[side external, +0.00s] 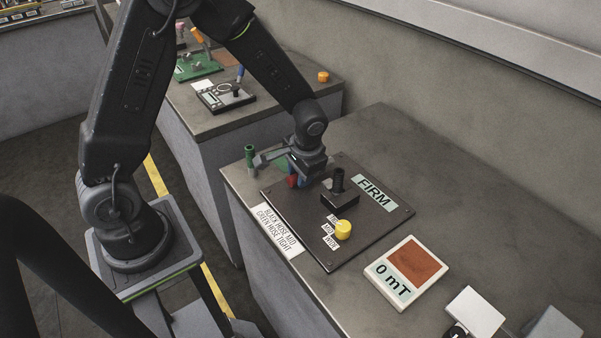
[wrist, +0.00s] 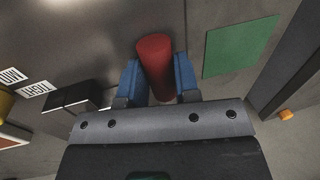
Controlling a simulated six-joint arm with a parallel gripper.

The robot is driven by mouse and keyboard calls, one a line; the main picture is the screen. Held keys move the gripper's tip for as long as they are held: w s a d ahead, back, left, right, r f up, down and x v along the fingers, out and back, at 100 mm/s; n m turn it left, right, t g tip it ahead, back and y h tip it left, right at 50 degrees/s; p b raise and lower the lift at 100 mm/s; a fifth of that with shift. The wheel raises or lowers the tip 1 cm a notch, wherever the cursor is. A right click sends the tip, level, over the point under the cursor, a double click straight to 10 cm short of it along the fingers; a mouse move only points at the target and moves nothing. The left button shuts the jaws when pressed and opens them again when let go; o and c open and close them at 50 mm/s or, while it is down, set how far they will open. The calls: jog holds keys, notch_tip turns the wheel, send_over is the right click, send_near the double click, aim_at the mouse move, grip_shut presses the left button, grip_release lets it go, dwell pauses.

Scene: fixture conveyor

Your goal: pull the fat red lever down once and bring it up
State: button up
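The fat red lever (side external: 292,181) is at the far left part of the dark panel, mostly hidden by my gripper in the side view. In the wrist view the lever's thick red cylindrical handle (wrist: 156,62) sits between my gripper's (wrist: 160,80) two blue fingers. The fingers lie against both sides of the handle with no clear gap. My gripper (side external: 290,172) is low over the panel in the side view. The lever's base and its exact angle are hidden.

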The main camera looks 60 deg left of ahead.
grip_shut()
jog(key=shift+r, duration=0.15)
jog(key=r+g, duration=0.1)
jog(key=g, duration=0.1)
jog(key=w+r+g, duration=0.1)
jog(key=r+g, duration=0.1)
jog(key=shift+w, duration=0.1)
jog(key=shift+w+r+m+g, duration=0.2)
jog(key=shift+w+r+g, duration=0.3)
jog(key=shift+r+g, duration=0.4)
jog(key=shift+w+r+m+g, duration=0.2)
jog(key=shift+w+r+g, duration=0.3)
jog(key=shift+g, duration=0.6)
jog(key=shift+r, duration=0.1)
jog(key=o, duration=0.6)
grip_release()
jog(key=shift+c, duration=0.2)
